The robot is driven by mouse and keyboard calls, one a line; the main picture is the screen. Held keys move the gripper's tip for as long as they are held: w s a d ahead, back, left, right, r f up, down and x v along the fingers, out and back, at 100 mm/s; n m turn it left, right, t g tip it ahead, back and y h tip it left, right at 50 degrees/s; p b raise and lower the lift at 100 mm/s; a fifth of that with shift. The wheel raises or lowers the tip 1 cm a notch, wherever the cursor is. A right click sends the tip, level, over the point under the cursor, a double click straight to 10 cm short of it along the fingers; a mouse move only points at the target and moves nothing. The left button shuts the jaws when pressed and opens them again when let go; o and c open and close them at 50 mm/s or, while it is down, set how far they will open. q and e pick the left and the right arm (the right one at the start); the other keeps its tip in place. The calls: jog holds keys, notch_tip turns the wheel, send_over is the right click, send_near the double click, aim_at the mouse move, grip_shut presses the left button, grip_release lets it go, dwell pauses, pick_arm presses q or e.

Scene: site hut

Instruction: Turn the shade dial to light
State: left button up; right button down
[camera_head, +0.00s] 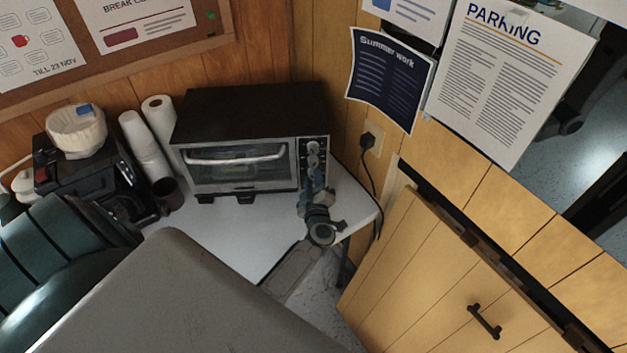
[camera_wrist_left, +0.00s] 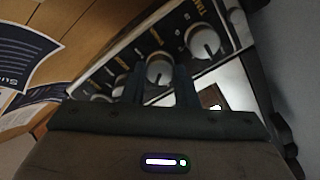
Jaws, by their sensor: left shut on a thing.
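The toaster oven (camera_head: 250,110) stands on the white counter with its glass door closed. Its right front panel (camera_head: 302,148) carries a column of round dials. In the left wrist view, a silver dial (camera_wrist_left: 158,69) sits between my left gripper's fingers (camera_wrist_left: 158,85), which are shut on it. Its printed label is too blurred to read surely, so I cannot confirm it is the shade dial. The timer dial (camera_wrist_left: 204,42) is beside it, clear of the fingers. In the head view my left gripper (camera_head: 314,178) covers the lower panel. My right gripper is not in view.
A paper towel roll (camera_head: 159,109), stacked white cups (camera_head: 144,146) and a black coffee maker (camera_head: 85,170) stand left of the oven. A plugged cord (camera_head: 370,172) hangs at the right. A wooden door (camera_head: 430,275) with a dark handle is at lower right.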

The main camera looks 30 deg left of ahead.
pick_arm(q)
jog(key=n, duration=0.3)
jog(key=shift+f, duration=0.15)
jog(key=shift+n+b, duration=0.45)
jog(key=shift+n, duration=0.55)
jog(key=shift+s, duration=0.1)
jog(key=o, duration=1)
